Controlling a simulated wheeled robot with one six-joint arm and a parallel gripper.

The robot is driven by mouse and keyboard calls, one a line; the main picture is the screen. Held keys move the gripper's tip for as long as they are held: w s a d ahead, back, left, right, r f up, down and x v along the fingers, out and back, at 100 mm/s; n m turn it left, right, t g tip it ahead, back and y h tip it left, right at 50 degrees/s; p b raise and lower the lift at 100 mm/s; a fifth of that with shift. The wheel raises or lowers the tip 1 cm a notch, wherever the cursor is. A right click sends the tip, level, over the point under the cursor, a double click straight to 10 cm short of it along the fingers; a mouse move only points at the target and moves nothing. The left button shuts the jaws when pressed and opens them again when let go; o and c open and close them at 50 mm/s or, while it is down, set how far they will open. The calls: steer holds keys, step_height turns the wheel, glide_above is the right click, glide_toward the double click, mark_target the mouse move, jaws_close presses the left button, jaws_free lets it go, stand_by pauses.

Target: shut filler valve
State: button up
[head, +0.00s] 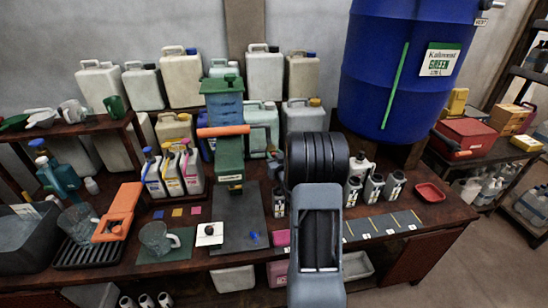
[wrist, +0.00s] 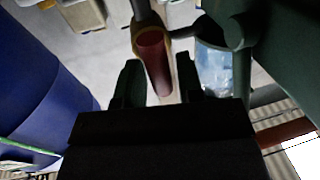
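The filler is a green upright unit (head: 229,160) with a blue-grey tank (head: 224,106), standing at the back of the bench. An orange bar-shaped handle (head: 222,131) lies level across its front. In the wrist view a red handle in a pale sleeve (wrist: 153,62) points toward me, beside a clear vessel (wrist: 215,70) and dark green bodywork (wrist: 285,45). My gripper (wrist: 158,82) is open, its two dark fingertips on either side of the red handle's near end. I cannot tell whether they touch it. In the head view my arm hides the gripper.
A large blue vat (head: 405,65) stands at the back right; its side also fills the left of the wrist view (wrist: 40,90). Several jugs (head: 182,78) line the back. A glass jug (head: 155,238), small bottles (head: 374,187) and a red dish (head: 430,192) stand on the bench.

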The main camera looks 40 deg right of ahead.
jaws_close()
steer(key=shift+f+b, duration=0.15)
steer(key=shift+b, duration=0.4)
steer(key=shift+d+f+m+b, duration=0.1)
steer(key=shift+m+b, duration=0.7)
steer(key=shift+b, duration=0.15)
steer(key=m+b, duration=0.3)
steer(key=m+t+b, duration=0.1)
steer(key=b, duration=0.1)
steer(key=shift+s+d+f+m+h, duration=0.15)
steer(key=shift+d+m+h, duration=0.15)
steer(key=shift+m, duration=0.1)
steer(key=m+h+b, duration=0.1)
steer(key=m+b, duration=0.2)
steer(key=m, duration=0.1)
steer(key=m+h+b, duration=0.1)
steer(key=m+b, duration=0.3)
steer(key=m+h+b, duration=0.1)
steer(key=m+b, duration=0.3)
steer(key=m, duration=0.1)
steer(key=shift+s+d+f, duration=0.1)
steer(key=shift+d+f, duration=0.1)
steer(key=shift+f, duration=0.15)
steer(key=shift+m+h, duration=0.3)
steer(key=shift+m, duration=0.1)
